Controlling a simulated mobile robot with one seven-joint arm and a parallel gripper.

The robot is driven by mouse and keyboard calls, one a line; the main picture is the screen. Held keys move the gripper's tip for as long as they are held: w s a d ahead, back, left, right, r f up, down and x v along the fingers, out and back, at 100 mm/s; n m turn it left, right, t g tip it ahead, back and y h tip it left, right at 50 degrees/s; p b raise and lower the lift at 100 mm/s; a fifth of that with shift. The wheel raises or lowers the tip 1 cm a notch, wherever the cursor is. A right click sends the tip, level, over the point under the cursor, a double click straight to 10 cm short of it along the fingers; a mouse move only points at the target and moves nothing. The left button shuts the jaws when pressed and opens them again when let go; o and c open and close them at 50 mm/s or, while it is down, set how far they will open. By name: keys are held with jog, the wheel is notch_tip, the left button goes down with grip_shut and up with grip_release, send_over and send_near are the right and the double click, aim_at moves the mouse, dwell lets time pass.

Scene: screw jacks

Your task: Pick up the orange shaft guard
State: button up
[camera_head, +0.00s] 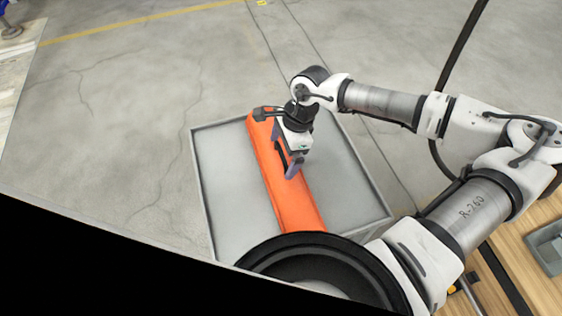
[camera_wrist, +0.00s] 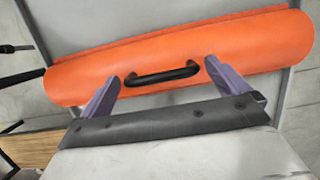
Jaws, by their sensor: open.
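The orange shaft guard (camera_head: 281,178) is a long rounded cover lying across a grey tray (camera_head: 221,190) in the head view. In the wrist view the guard (camera_wrist: 250,48) spans nearly the whole width, with a black handle (camera_wrist: 162,76) on it. My gripper (camera_head: 284,168) is over the middle of the guard. In the wrist view my gripper (camera_wrist: 160,75) is open, with one purple finger on each side of the handle's length. The jaws hold nothing. Whether the fingertips touch the guard cannot be told. The guard's near end is hidden behind a dark round part in the head view.
The tray has low raised edges and stands on a cracked concrete floor (camera_head: 130,110). A wooden surface (camera_head: 535,215) with a small grey bin (camera_head: 548,247) is at the right. Open floor lies to the left of the tray. A pale table edge (camera_head: 18,75) shows at the upper left.

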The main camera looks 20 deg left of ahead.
jog(key=shift+a+f, duration=0.1)
jog(key=shift+f, duration=0.3)
jog(key=shift+c, duration=0.3)
jog(key=shift+r, duration=0.1)
jog(key=c, duration=1.9)
jog(key=shift+r, duration=0.1)
